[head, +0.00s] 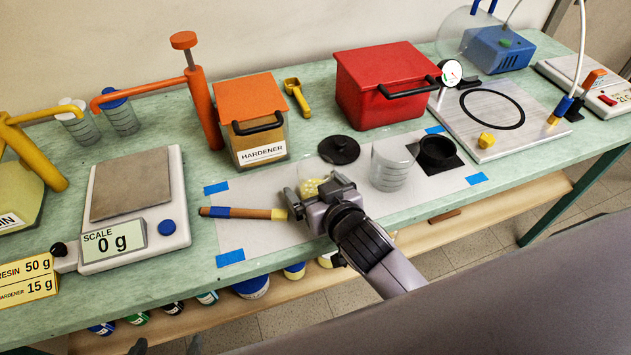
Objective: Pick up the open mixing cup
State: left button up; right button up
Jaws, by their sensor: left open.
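A clear open mixing cup (390,166) with graduation marks stands upright on the white sheet (275,190) on the bench. My left gripper (316,190) is open, just left of this cup and apart from it in the picture. Behind the gripper's fingers is another clear vessel (314,172) with something pale yellow in it; the gripper hides part of it, and I cannot tell whether they touch. My right gripper is not in view.
A black lid (340,150) lies behind the cup, and a black ring-shaped holder (437,152) stands to its right. A wooden-handled brush (242,213) lies left of the gripper. The red box (385,85), hardener container (256,125) and scale (135,205) stand around the sheet.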

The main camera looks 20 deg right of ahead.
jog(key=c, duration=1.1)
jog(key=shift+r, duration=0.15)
